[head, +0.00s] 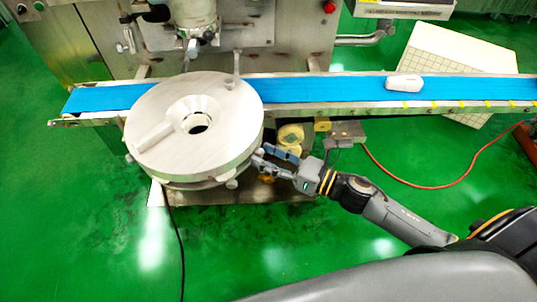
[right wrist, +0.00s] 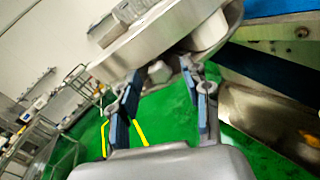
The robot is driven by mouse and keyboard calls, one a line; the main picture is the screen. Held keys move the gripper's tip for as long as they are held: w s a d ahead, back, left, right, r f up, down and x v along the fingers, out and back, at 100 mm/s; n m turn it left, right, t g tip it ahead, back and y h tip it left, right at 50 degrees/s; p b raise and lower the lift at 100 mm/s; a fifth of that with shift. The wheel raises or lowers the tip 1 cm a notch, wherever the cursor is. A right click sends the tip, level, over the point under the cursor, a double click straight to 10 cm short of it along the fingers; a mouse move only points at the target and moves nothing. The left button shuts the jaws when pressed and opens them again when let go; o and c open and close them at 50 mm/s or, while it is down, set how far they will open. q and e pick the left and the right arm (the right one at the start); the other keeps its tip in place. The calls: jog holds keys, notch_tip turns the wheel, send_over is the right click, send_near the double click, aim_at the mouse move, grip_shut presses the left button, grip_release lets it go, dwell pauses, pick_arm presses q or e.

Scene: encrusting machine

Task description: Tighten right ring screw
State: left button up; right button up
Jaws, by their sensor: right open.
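A round metal disc (head: 150,108) with a funnel-shaped centre sits on the encrusting machine, in front of the blue belt. A small knob-like screw (head: 232,184) shows under its lower right rim. My right gripper (head: 263,157) is at the disc's right edge. In the right wrist view, its two blue-padded fingers (right wrist: 159,82) are open and spread below the metal ring (right wrist: 135,48). A rounded screw head (right wrist: 159,71) shows between the fingertips; contact cannot be told. My left gripper is not in view.
The blue conveyor belt (head: 330,88) runs behind the disc and carries a white item (head: 404,83). Yellow rolls (head: 290,135) lie under the belt near my right gripper. A red hose (head: 430,186) crosses the green floor. The floor in front is mostly clear.

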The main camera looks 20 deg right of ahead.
grip_shut()
